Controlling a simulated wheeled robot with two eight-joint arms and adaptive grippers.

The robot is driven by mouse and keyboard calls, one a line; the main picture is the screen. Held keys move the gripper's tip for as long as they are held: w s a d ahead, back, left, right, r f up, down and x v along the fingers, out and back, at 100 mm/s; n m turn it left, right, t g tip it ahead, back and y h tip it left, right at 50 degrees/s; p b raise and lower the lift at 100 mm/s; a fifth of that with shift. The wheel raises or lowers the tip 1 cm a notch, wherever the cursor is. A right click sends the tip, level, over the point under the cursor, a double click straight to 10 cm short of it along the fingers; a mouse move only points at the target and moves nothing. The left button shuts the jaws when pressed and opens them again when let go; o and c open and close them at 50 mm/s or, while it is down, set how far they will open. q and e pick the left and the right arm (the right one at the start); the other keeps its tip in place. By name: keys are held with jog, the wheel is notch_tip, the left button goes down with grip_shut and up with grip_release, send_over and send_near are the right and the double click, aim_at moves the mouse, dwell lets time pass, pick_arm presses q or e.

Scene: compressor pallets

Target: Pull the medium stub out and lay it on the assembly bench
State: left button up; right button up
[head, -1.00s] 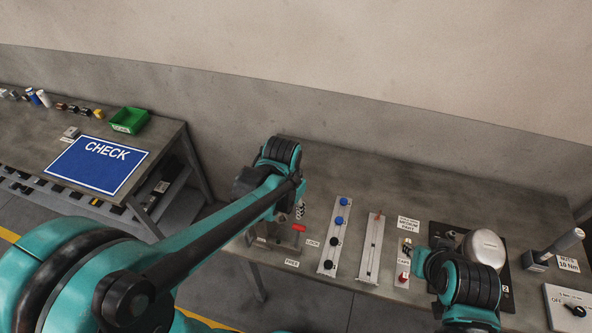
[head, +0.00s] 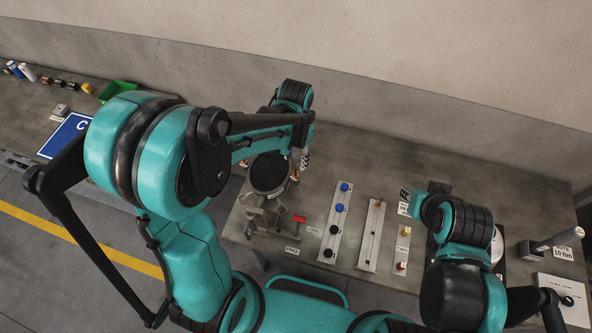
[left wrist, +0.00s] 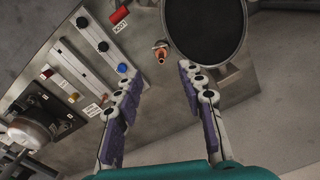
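My left gripper (left wrist: 158,88) is open and empty, its two purple-padded fingers spread apart. In the left wrist view a small copper-coloured stub (left wrist: 161,53) stands beyond the fingertips, roughly between their lines, beside a large black round body (left wrist: 204,28). I cannot tell its size class or what it sits in. In the head view the left gripper (head: 304,160) hangs just right of the black body (head: 268,172), mostly end-on. The assembly bench (head: 350,150) is grey and lies below. My right arm is over its right side; its gripper is hidden.
A clamp with a red handle (head: 299,219) is at the bench front. Rails with blue and black knobs (head: 336,225) and a second rail (head: 371,235) stand right of it. A torque tool (head: 553,243) and a control box (head: 563,292) are far right. The bench's back middle is clear.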

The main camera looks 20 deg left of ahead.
aim_at(296, 170)
pick_arm(q)
jog(key=shift+w+a+f+b, duration=0.1)
jog(key=shift+w+f+b, duration=0.1)
jog(key=shift+f, duration=0.15)
jog(key=shift+w+f+b, duration=0.1)
jog(key=shift+f+b, duration=0.1)
jog(key=shift+f, duration=0.1)
notch_tip(296, 170, down, 7)
jog(key=b, duration=0.5)
jog(key=shift+s+r, duration=0.1)
jog(key=shift+f+b, duration=0.55)
jog(key=shift+b, duration=0.25)
grip_shut()
